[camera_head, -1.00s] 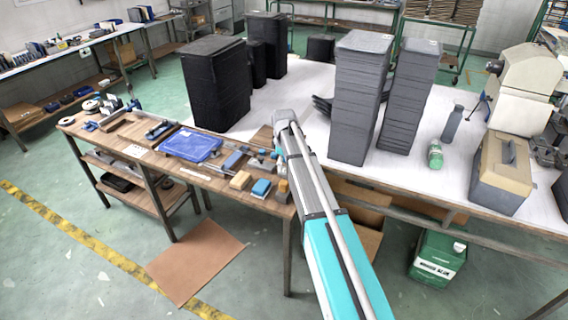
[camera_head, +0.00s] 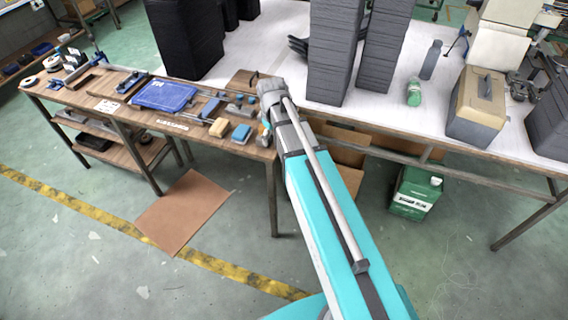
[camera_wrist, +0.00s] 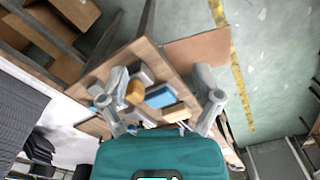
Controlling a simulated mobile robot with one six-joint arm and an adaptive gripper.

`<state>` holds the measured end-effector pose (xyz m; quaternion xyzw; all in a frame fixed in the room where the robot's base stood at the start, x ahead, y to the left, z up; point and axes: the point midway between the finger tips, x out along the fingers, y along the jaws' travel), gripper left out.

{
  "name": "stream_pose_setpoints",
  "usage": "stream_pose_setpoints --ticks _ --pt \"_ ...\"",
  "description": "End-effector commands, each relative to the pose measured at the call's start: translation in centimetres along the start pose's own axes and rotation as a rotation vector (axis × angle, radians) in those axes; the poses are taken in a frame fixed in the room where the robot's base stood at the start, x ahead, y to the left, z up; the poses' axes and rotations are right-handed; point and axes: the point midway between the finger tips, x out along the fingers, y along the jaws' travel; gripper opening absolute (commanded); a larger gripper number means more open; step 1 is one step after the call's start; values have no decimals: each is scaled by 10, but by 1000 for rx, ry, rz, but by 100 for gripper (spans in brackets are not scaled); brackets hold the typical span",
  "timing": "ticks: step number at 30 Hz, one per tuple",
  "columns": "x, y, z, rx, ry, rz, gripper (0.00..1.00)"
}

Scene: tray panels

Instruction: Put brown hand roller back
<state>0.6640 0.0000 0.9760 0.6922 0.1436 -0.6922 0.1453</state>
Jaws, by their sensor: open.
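An orange-brown piece (camera_wrist: 135,92), possibly the brown hand roller, lies near the end of the wooden workbench (camera_wrist: 150,52) in the wrist view. Its shape is too small to be sure. My gripper (camera_wrist: 160,87) is open and empty above the bench, with its fingers apart on either side of the small items. The orange-brown piece shows between them, closer to the left finger. A blue block (camera_wrist: 160,97) and a tan block (camera_wrist: 177,113) lie beside it. In the head view my arm hides most of the bench end and the fingers.
In the head view, a blue case (camera_head: 163,96) and several tools lie along the bench. Tall dark stacks (camera_head: 187,38) and grey stacks (camera_head: 336,50) stand on the white table (camera_head: 280,35). A brown sheet (camera_head: 182,210) lies before the bench.

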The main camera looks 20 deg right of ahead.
Motion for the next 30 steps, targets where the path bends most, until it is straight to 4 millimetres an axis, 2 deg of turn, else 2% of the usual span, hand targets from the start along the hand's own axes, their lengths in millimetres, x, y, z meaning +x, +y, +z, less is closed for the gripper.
stream_pose_setpoints --ticks 1,3,6,10,15,30 --pt "0 -13 29 60 0 0 82" --pt "0 -23 52 144 0 -1 82" --pt "0 -35 81 251 0 -1 82" --pt "0 -46 105 351 -1 -1 82" --pt "0 -50 116 409 -1 -1 82" --pt "0 -50 115 412 -1 -1 82"
